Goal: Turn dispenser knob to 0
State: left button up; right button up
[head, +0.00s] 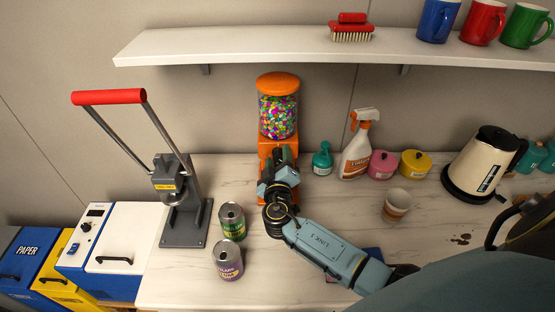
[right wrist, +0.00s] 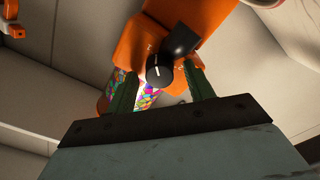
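The orange dispenser (head: 278,84) stands on the counter against the wall, its clear jar full of colourful candies. My right gripper (head: 284,156) is in front of its orange body and hides the knob in the head view. In the right wrist view, the dispenser's orange body (right wrist: 190,22) shows with a black round knob (right wrist: 159,71) bearing a white line. The two green fingers of my right gripper (right wrist: 158,85) are spread apart, one on each side of the knob. Whether they touch it is unclear. My left gripper is not in view.
Two cans (head: 228,258) stand left of my right arm. A can press (head: 185,225) is farther left. A spray bottle (head: 356,150), pink pot (head: 381,164), yellow pot (head: 415,163), paper cup (head: 396,203) and kettle (head: 480,165) stand to the right. A shelf (head: 230,49) runs above.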

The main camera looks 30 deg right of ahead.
jog(key=b+v, duration=0.3)
jog(key=v, duration=1)
jog(key=shift+s+a, duration=0.15)
jog(key=shift+f, duration=0.1)
